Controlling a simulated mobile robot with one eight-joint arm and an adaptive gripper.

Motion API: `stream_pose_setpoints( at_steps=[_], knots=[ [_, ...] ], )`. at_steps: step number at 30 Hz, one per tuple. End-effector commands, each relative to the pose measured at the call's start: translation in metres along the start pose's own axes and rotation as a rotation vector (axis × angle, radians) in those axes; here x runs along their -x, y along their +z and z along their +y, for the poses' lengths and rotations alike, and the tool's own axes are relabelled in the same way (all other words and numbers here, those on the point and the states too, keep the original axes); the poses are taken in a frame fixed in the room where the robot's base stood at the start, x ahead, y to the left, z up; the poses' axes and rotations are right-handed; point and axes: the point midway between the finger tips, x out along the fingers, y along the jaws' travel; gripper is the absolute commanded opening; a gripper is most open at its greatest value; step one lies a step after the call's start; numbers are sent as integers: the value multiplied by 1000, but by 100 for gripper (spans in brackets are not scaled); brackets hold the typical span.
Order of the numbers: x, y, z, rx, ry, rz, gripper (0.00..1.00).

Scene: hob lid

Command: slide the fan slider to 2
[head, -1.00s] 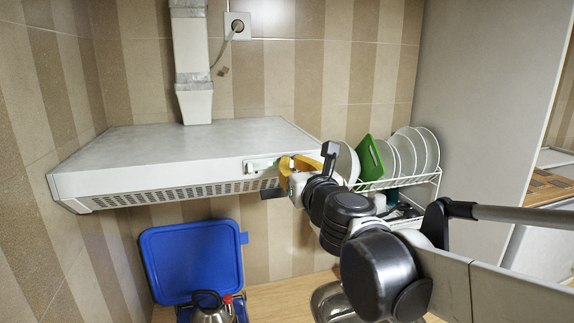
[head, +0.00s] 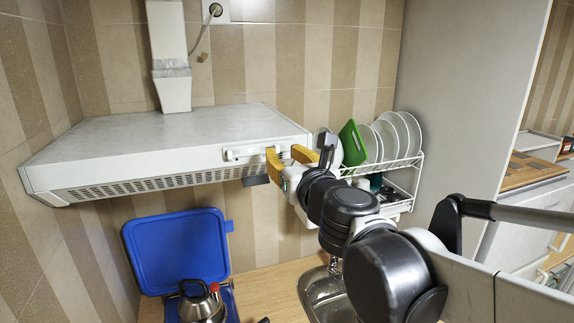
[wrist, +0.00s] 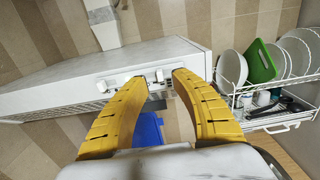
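The white range hood (head: 170,140) hangs on the wall, with a pale control strip (head: 246,152) at the right end of its front face. In the wrist view the strip (wrist: 128,81) carries two small white knobs, one on the left (wrist: 102,86) and one on the right (wrist: 159,75). I cannot read any marks, so I cannot tell which is the fan slider or its setting. My gripper (head: 290,158) has yellow fingers, spread apart and empty, in front of the strip's right end. In the wrist view the right knob shows between the fingertips (wrist: 158,80); contact is not visible.
A dish rack (head: 395,170) with plates and a green board stands right of the hood. A blue panel (head: 178,250) stands upright below, behind a kettle (head: 203,303). A sink (head: 322,290) lies below my arm. A tall pale cabinet side (head: 470,100) bounds the right.

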Motion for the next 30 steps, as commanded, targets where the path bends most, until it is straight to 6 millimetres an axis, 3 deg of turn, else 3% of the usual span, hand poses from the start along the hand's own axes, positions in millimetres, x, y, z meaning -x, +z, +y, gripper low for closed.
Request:
stream_pose_setpoints(
  at_steps=[6, 12, 26, 30],
  knots=[
    [46, 0, -1, -1, 0, 0, 31],
    [72, 0, -2, -1, 0, 0, 31],
    [81, 0, -2, -2, 0, 0, 31],
    [83, -17, -13, -89, -35, 0, 31]
  ],
)
